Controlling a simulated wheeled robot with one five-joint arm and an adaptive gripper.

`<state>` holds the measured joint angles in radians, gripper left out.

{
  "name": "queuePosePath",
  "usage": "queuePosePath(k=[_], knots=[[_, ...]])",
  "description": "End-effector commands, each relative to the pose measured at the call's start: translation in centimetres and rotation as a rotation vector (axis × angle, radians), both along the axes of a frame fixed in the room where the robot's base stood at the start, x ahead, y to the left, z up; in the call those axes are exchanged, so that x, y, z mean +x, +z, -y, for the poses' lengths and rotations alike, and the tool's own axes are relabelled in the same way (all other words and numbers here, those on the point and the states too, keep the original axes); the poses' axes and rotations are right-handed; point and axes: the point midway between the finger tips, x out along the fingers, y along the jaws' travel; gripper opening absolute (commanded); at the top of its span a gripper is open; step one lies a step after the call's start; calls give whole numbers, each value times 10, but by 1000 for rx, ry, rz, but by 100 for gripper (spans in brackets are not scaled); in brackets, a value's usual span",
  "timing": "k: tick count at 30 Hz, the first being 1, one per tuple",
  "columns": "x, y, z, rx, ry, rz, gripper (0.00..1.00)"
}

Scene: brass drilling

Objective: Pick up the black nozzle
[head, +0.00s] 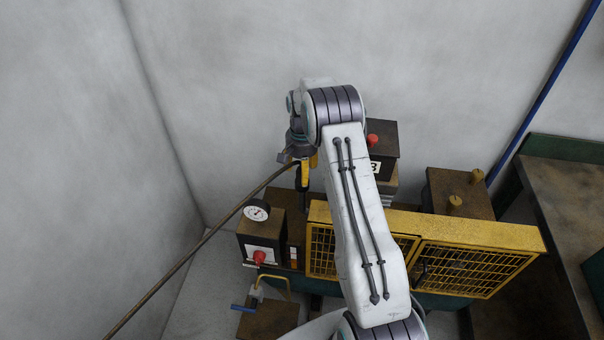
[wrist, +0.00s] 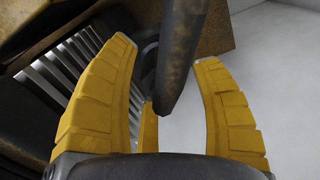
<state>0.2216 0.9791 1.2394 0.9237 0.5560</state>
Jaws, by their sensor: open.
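My gripper (head: 304,172) hangs at the end of my bent arm, over the back left of the machine, and points down.
The machine has a yellow mesh guard (head: 465,268), a gauge (head: 256,210) and a red knob (head: 259,257). A dark box with a red button (head: 384,135) stands right of the gripper. A brown bench (head: 550,210) is at the right. Bare wall lies behind.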

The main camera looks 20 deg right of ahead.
Motion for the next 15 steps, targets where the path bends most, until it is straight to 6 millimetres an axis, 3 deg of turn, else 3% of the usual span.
queuePosePath(k=[12, 15], knots=[[0, -9, 0, 0, 0, 0, 62], [0, -9, 0, -1, 0, 1, 53]])
